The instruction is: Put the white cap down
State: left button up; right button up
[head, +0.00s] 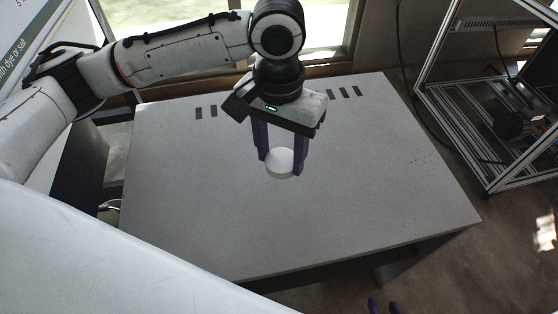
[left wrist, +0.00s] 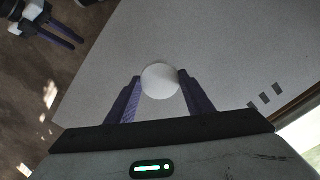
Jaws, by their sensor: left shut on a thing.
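The white cap (head: 280,162) is a small round piece between the two purple fingers of my left gripper (head: 280,168). My left gripper points down over the grey table and is shut on the cap. In the left wrist view the cap (left wrist: 160,80) shows as a pale disc between the fingertips (left wrist: 158,84). I cannot tell whether its underside touches the table top. My right gripper (head: 384,307) shows only its two fingertips at the bottom edge, apart and empty, off the table's front. It also shows at the upper left of the left wrist view (left wrist: 72,32).
The grey table top (head: 210,210) is bare around the cap, with short dark slots along its back edge (head: 344,91). A metal frame rack (head: 470,130) stands on the floor to the right. A window (head: 320,25) is behind the table.

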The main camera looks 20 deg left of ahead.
pick_arm(q)
jog(key=w+a+f+m+b, duration=0.1)
jog(key=a+f, duration=0.3)
jog(key=a, duration=0.3)
send_over(254, 183)
notch_tip(254, 183, down, 5)
jog(key=shift+r+b, duration=0.1)
jog(key=shift+b, duration=0.25)
notch_tip(254, 183, down, 4)
jog(key=shift+f, duration=0.15)
jog(key=o, duration=1)
jog(key=shift+f, duration=0.1)
